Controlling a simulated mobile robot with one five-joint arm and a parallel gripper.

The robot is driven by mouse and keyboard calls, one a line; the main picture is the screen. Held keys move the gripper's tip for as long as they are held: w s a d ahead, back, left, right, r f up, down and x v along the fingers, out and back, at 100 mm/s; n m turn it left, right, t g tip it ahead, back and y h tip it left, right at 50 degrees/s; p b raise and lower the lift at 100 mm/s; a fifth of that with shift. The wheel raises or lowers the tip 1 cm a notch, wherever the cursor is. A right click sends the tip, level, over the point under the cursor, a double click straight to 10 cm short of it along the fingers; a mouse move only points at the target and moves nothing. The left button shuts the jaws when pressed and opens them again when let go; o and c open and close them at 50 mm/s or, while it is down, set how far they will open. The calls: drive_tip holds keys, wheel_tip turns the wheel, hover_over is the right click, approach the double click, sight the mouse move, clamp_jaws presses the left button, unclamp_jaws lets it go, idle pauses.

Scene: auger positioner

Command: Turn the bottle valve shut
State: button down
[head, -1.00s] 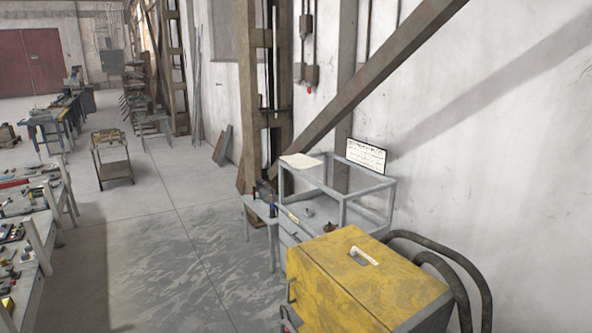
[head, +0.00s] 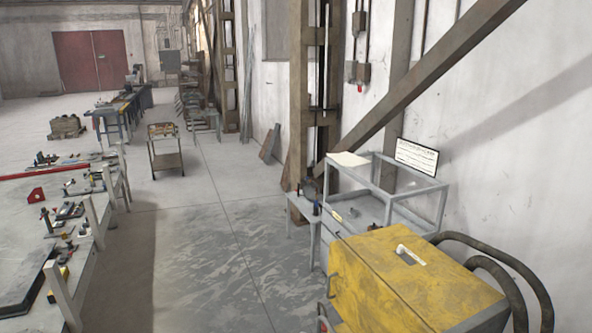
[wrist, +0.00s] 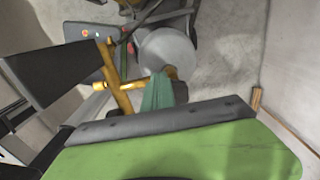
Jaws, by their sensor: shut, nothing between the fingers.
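I cannot make out the bottle or its valve for certain in either view. I cannot tell what these parts belong to. No fingers of my gripper can be told in the wrist view, and the head view does not show it.
In the head view a yellow cabinet (head: 420,283) with dark hoses (head: 520,282) stands at the lower right, beside a grey framed table (head: 395,212). A tool-covered bench (head: 85,222) is at the left. A small cart (head: 166,150) stands farther back. The floor between (head: 205,235) is clear.

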drive_tip(key=shift+d, duration=0.4)
drive_tip(key=shift+w+d, duration=0.4)
drive_tip(key=shift+d, duration=0.45)
drive_tip(key=shift+w, duration=0.1)
wheel_tip(320, 180, up, 6)
drive_tip(key=p, duration=0.6)
drive_tip(key=shift+w, duration=0.3)
drive_tip(key=shift+a, duration=0.1)
